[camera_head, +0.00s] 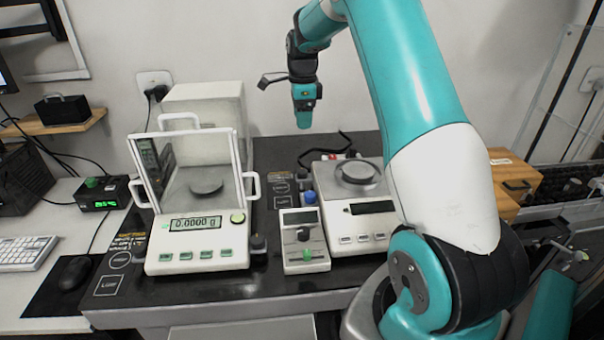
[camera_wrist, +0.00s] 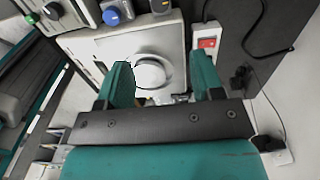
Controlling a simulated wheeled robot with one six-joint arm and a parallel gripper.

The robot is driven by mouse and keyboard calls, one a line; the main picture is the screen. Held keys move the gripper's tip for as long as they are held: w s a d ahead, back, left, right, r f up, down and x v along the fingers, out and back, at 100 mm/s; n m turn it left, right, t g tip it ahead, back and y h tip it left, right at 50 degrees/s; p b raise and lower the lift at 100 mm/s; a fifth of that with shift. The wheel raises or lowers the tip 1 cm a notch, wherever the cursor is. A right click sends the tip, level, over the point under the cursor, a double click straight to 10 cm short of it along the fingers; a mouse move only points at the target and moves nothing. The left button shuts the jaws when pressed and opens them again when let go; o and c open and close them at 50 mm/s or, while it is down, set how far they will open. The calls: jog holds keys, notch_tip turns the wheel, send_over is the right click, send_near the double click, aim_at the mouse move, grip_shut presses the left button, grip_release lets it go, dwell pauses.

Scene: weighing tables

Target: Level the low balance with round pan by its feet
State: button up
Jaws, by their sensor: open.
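The low balance (camera_head: 338,216) with a round pan (camera_head: 357,172) stands on the dark bench top, right of the glass-shielded balance; my arm covers part of its right side. In the wrist view the low balance (camera_wrist: 92,48) and its pan (camera_wrist: 150,72) lie beneath my fingers. I cannot clearly make out its feet or a level bubble. My gripper (camera_head: 303,118) hangs above and behind the balance, apart from it. In the wrist view my gripper (camera_wrist: 160,62) has its fingers wide apart, with nothing held between them.
The shielded balance (camera_head: 196,258) reads 0.0000 g. A small grey meter (camera_head: 304,258) with a green button stands close left of the low balance, and a blue knob (camera_head: 309,197) is behind it. A red switch (camera_wrist: 207,42) and a black cable (camera_wrist: 262,50) lie nearby. A wooden box (camera_head: 507,178) stands right.

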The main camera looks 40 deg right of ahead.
aim_at(302, 171)
notch_tip(302, 171, down, 17)
jog(key=shift+r+p, duration=0.1)
jog(key=shift+p, duration=0.95)
jog(key=shift+a, duration=0.1)
jog(key=c, duration=0.9)
jog(key=shift+c, duration=0.2)
